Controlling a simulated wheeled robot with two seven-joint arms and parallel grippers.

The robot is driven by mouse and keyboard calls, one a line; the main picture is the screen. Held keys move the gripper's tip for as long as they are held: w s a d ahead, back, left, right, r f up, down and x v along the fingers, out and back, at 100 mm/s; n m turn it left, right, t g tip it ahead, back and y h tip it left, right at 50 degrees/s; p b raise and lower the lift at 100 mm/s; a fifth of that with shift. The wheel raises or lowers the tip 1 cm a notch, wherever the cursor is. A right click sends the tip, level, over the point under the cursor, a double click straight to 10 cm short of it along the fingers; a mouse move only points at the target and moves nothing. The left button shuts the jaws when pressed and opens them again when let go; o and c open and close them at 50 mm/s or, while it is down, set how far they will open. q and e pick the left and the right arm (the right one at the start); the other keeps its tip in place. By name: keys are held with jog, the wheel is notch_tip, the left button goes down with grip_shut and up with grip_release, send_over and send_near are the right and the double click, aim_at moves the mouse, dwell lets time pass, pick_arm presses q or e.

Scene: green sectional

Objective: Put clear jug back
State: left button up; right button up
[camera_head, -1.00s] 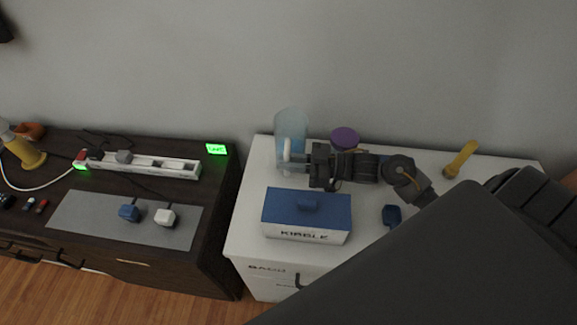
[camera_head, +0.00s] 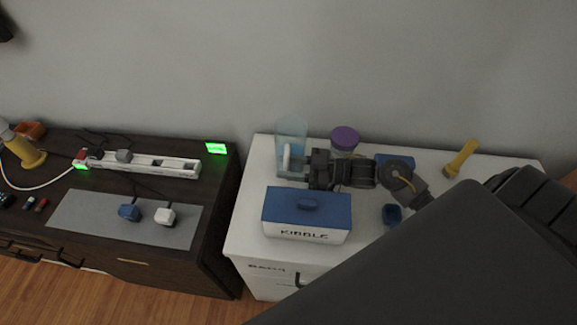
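The clear jug (camera_head: 291,132) is a pale blue see-through vessel with a white handle (camera_head: 286,157). It stands upright at the back left of the white cabinet top, close to the wall. My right gripper (camera_head: 290,164) reaches in from the right, low at the jug's handle. Its fingers overlap the handle, and I cannot tell whether they are closed on it. My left gripper is not in view.
A kibble box (camera_head: 308,217) with a blue lid stands in front of the jug. A purple-lidded jar (camera_head: 345,139) and a blue item (camera_head: 395,161) are behind my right arm. A dark cabinet (camera_head: 219,215) is at left.

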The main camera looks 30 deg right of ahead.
jog(key=shift+r, duration=0.1)
jog(key=b+v, duration=0.2)
jog(key=v, duration=1)
